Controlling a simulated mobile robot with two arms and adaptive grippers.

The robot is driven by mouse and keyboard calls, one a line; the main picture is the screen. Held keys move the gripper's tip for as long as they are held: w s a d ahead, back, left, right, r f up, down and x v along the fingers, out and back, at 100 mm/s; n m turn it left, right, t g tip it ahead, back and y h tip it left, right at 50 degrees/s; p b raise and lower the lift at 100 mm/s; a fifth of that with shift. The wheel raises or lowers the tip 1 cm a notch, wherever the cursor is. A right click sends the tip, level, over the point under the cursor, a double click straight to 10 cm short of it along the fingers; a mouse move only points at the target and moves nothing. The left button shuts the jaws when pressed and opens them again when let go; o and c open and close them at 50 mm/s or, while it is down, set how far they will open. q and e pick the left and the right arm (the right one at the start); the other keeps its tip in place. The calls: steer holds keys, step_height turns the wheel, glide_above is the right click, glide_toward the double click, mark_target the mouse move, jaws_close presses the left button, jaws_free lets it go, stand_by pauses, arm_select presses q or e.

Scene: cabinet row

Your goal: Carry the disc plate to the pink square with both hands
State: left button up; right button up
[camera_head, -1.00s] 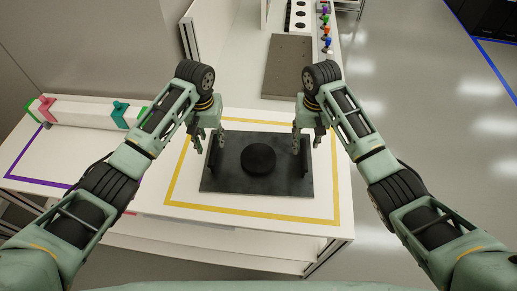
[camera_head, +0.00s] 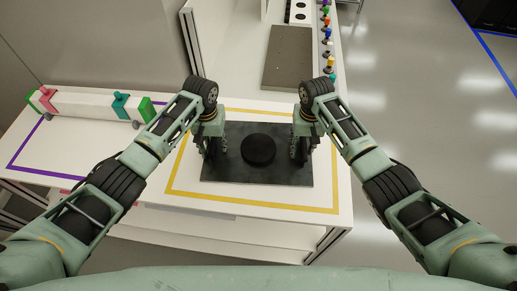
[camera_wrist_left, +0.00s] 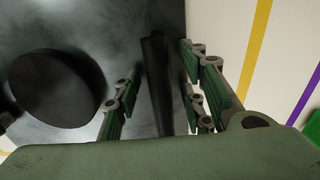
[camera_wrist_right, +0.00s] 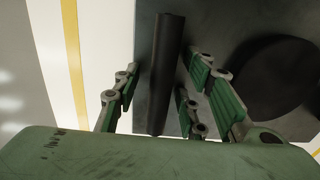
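The disc plate (camera_head: 235,172) is a dark rectangular plate with a round black disc (camera_head: 258,150) on its middle and a black bar handle at each end. It lies flat inside the yellow square on the white table. My left gripper (camera_head: 210,150) is at the left handle; in the left wrist view its fingers stand apart on both sides of the black handle (camera_wrist_left: 155,80). My right gripper (camera_head: 303,148) is at the right handle; in the right wrist view its open fingers straddle the handle (camera_wrist_right: 166,70). I see no pink square.
The yellow square outline (camera_head: 270,203) surrounds the plate. A purple outline (camera_head: 30,142) is at the left, with a white bar (camera_head: 85,103) with pink and green parts behind it. A grey board (camera_head: 287,58) and colored knobs (camera_head: 327,35) are at the back.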

arm_select(q)
steer(key=shift+f, duration=0.1)
arm_select(e)
steer(key=shift+f, duration=0.1)
arm_select(q)
jaws_close()
arm_select(e)
jaws_close()
stand_by(0.4)
